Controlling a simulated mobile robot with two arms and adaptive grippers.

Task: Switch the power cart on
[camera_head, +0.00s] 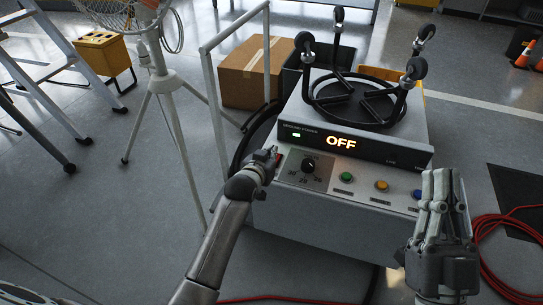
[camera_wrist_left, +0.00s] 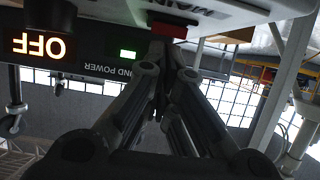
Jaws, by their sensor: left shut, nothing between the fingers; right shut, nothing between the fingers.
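The power cart (camera_head: 340,225) is a light grey box with a sloped front panel. Its display (camera_head: 346,142) reads OFF, with a small green light (camera_head: 296,135) beside it. The panel carries a black knob (camera_head: 309,165) and green (camera_head: 346,177), yellow (camera_head: 382,186) and blue (camera_head: 417,194) buttons. My left gripper (camera_head: 268,159) is shut at the panel's left end. In the left wrist view, its fingertips (camera_wrist_left: 168,40) are close to a red switch (camera_wrist_left: 230,34) and a label reading MAIN; contact cannot be told. My right gripper (camera_head: 438,188) is shut and empty at the cart's right front.
A black coiled hose (camera_head: 352,102) and upright casters sit on the cart's top. A cardboard box (camera_head: 257,75), a grey frame (camera_head: 213,95) and a tripod stand (camera_head: 165,85) are behind and left. A red cable (camera_head: 490,255) lies on the floor at right.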

